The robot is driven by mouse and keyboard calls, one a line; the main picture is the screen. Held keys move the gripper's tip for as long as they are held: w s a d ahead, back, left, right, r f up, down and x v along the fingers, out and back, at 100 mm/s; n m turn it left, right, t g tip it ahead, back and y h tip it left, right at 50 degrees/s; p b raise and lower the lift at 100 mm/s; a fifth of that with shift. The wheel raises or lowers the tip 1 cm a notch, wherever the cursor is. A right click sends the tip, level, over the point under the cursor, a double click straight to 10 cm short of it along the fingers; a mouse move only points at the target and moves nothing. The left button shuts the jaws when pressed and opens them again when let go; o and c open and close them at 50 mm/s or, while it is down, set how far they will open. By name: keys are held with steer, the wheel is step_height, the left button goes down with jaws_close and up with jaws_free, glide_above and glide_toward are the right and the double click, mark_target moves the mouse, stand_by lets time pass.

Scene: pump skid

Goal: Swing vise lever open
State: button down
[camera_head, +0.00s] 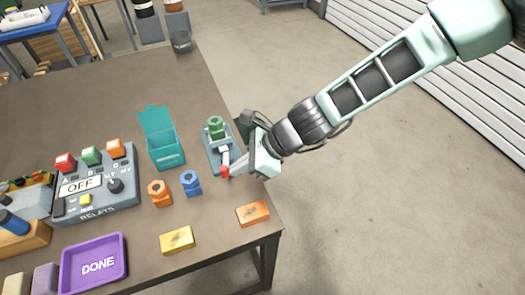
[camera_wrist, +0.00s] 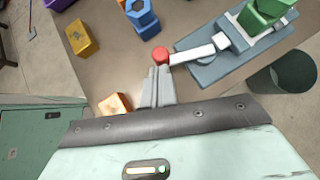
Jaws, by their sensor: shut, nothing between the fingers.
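The vise (camera_head: 216,146) is a grey base with a green nut-shaped part (camera_head: 215,127) on it, near the table's right edge. Its lever (camera_head: 225,157) is a light bar ending in a red knob (camera_head: 225,172), pointing toward the front of the table. In the wrist view the lever (camera_wrist: 193,52) runs left from the grey vise base (camera_wrist: 232,55) to the red knob (camera_wrist: 161,54). My gripper (camera_wrist: 160,72) is shut and empty, its fingertips right at the red knob. I cannot tell whether they touch it. In the head view my gripper (camera_head: 236,170) is right of the knob.
A blue nut (camera_head: 191,183), an orange nut (camera_head: 159,193) and a teal open box (camera_head: 163,145) stand left of the vise. Orange (camera_head: 253,213) and yellow (camera_head: 177,240) blocks lie in front. A relay panel (camera_head: 95,185) and purple DONE tray (camera_head: 95,263) are further left.

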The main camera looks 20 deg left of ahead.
steer(key=shift+s+a, duration=0.65)
steer(key=shift+a, duration=0.05)
steer(key=shift+s+a, duration=0.15)
stand_by(0.3)
